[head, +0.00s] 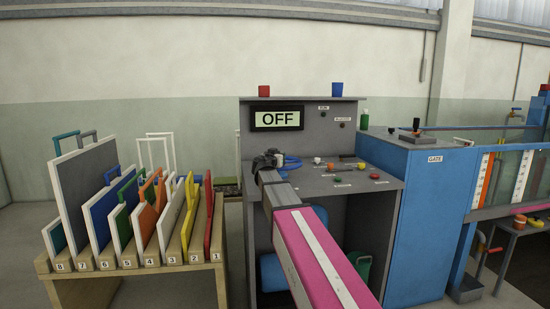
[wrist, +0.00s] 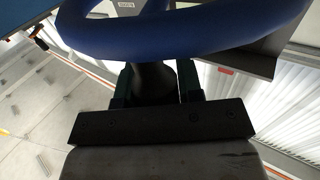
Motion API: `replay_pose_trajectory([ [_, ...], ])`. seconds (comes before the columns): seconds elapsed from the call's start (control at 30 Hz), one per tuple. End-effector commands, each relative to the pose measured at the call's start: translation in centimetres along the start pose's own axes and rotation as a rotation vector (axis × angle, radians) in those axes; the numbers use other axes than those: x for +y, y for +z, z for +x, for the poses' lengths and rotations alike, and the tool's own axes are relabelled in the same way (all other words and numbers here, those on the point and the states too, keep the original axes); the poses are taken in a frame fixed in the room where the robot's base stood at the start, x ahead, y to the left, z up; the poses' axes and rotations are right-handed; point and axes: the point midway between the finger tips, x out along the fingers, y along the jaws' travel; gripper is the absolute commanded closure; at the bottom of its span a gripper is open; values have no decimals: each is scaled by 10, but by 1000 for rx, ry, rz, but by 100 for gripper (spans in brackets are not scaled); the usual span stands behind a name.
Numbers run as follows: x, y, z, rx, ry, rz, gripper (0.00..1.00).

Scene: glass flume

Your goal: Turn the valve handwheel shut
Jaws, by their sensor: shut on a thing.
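The valve handwheel (head: 291,163) is a blue ring at the back left of the grey console's sloping top. In the wrist view its thick blue rim (wrist: 190,38) fills the top of the picture. My gripper (head: 268,160) is at the wheel's left side in the head view, and it hides part of the wheel. In the wrist view my gripper (wrist: 155,75) has its two dark fingers up at the rim, shut on the wheel. A dark post shows between the fingers. The fingertips are partly hidden by the rim.
The grey console (head: 325,185) carries a display (head: 277,118) reading "OFF", a red button (head: 375,176) and small knobs right of the wheel. A blue gate cabinet (head: 425,225) stands right. A rack (head: 195,275) of coloured panels stands left.

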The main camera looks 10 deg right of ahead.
Motion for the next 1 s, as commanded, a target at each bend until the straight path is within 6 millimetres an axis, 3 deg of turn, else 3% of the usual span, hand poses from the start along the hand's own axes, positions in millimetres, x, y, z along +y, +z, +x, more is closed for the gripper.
replay_pose_trajectory([
  [0.27, 13, 0, 3, 0, -151, 1, 100],
  [1.0, 29, 0, 14, -1, -139, -1, 100],
])
